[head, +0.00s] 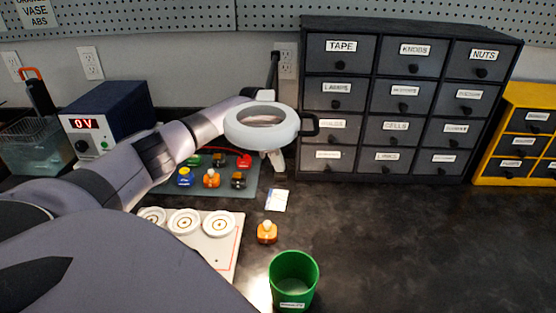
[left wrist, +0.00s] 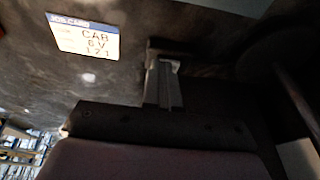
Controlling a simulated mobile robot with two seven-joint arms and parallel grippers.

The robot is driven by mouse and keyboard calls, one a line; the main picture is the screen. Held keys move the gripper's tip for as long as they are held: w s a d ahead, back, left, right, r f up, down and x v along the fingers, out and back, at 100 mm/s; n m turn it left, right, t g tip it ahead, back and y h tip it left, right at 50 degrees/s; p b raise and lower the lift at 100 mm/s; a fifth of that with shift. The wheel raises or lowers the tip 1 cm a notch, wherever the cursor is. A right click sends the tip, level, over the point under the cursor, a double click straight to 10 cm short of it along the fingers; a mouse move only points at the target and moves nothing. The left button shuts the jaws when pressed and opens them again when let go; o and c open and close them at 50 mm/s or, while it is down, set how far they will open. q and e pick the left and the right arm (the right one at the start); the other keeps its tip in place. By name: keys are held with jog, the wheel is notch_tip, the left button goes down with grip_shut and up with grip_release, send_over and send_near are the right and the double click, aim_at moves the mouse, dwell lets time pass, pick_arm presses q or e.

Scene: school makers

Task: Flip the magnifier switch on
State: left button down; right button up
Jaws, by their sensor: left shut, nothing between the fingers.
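The magnifier (head: 233,126) is a white ring with a lens, in the middle of the head view. My left arm reaches in behind the ring. My left gripper (head: 275,160) shows just below the ring's right part, pointing down, partly hidden by it. In the left wrist view the fingers (left wrist: 163,85) are together and empty over the dark bench. My right gripper is not in view.
A job card (head: 277,200) lies below the gripper; it also shows in the left wrist view (left wrist: 85,38). A dark drawer cabinet (head: 408,100) stands close at right. A green cup (head: 293,280) and an orange part (head: 267,233) stand in front. The bench at right is clear.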

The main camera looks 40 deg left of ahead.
pick_arm(q)
jog(key=shift+w+a+f+b, duration=0.15)
jog(key=shift+w+a+b, duration=0.3)
jog(key=shift+w+b, duration=0.05)
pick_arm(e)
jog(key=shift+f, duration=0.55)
